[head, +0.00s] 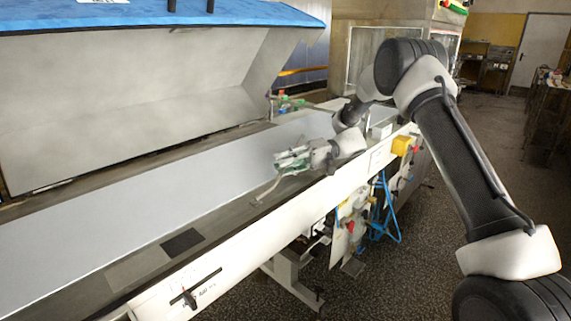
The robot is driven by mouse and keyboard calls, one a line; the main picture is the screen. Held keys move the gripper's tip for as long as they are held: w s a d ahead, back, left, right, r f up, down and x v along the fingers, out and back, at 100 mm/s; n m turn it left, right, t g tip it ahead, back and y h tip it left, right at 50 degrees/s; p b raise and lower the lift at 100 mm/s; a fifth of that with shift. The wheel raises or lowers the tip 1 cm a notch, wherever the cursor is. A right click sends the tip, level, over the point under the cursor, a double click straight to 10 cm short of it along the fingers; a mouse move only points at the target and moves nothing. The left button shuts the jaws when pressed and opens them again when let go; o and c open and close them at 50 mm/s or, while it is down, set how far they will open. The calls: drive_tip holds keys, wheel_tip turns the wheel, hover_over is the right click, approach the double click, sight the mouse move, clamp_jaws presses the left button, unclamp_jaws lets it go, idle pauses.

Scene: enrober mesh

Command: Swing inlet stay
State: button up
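My gripper (283,160) is over the near edge of the long machine, with its fingers pointing left. A thin bent metal rod (268,190) lies just below and in front of the fingers, its lower end near the edge rail. It may be the inlet stay; I cannot tell for certain. I cannot tell whether the fingers touch it, as they are small and overlap the rod's upper end. The gap between the fingers is not clear.
A pale flat belt (130,225) runs along the machine, with a raised grey hood (130,110) behind it. A black T-shaped handle (196,289) is on the white front panel. A yellow box (402,145) and blue hoses (388,215) are at right. Dark floor is open beyond.

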idle(0.3)
drive_tip(key=v, duration=0.7)
drive_tip(key=shift+w+d, duration=0.15)
drive_tip(key=shift+d, duration=0.05)
drive_tip(key=s+d+r+m+t+h, duration=0.2)
drive_tip(key=s+d+r+h, duration=0.3)
drive_tip(key=s, duration=0.3)
drive_tip(key=s+d+r+m+t+h, duration=0.2)
drive_tip(key=s+d+r, duration=0.35)
drive_tip(key=s, duration=0.25)
drive_tip(key=s+d+m+t+h, duration=0.1)
drive_tip(key=s+d+t+h, duration=0.2)
drive_tip(key=s+d, duration=0.5)
drive_tip(key=s+d+r+m+t+h, duration=0.1)
drive_tip(key=s+d+t+h, duration=0.3)
drive_tip(key=s+d, duration=0.4)
drive_tip(key=shift+s+d+m+h, duration=0.2)
drive_tip(key=shift+s+m+h, duration=0.5)
drive_tip(key=shift+s, duration=1.1)
drive_tip(key=shift+o, duration=0.4)
drive_tip(key=shift+r, duration=0.1)
